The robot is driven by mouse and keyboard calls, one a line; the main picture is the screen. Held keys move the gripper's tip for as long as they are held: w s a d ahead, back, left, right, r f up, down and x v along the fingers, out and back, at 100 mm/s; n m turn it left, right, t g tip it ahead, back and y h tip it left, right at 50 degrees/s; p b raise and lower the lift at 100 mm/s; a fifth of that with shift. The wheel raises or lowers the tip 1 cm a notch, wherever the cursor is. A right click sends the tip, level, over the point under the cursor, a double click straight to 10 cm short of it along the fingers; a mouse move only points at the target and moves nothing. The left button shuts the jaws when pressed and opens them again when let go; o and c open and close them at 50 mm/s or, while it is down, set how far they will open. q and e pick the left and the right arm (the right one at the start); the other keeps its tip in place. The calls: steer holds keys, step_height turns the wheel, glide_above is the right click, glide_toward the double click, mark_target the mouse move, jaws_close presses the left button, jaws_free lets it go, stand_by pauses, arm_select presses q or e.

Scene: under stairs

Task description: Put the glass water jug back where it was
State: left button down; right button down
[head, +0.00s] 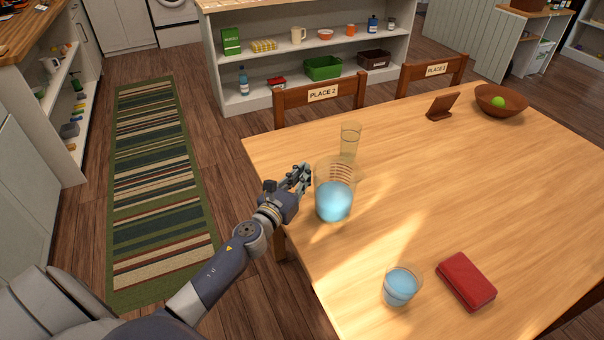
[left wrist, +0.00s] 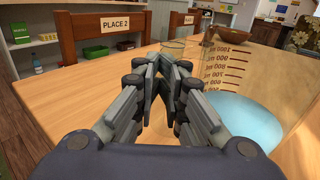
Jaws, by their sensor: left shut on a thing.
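The glass water jug (head: 335,198) is clear, has measuring marks and holds blue water. It is upright at the left side of the wooden table (head: 450,190); I cannot tell whether its base touches the top. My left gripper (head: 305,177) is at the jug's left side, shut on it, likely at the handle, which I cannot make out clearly. In the left wrist view the fingers (left wrist: 163,65) come together and the jug (left wrist: 240,100) fills the right side. My right gripper is not in view.
An empty glass (head: 350,142) stands just behind the jug. A glass of blue water (head: 400,287) and a red case (head: 467,281) are near the front. A bowl (head: 501,101) and a small stand (head: 442,106) are at the back. The table's middle is clear.

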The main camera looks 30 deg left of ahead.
arm_select(q)
steer(key=shift+w+f, duration=0.1)
steer(key=shift+f, duration=0.3)
steer(key=c, duration=2.2)
jaws_free()
steer(key=shift+f+b, duration=0.3)
steer(key=shift+b, duration=0.05)
steer(key=o, duration=0.5)
steer(key=shift+r, duration=0.1)
steer(key=shift+o, duration=0.2)
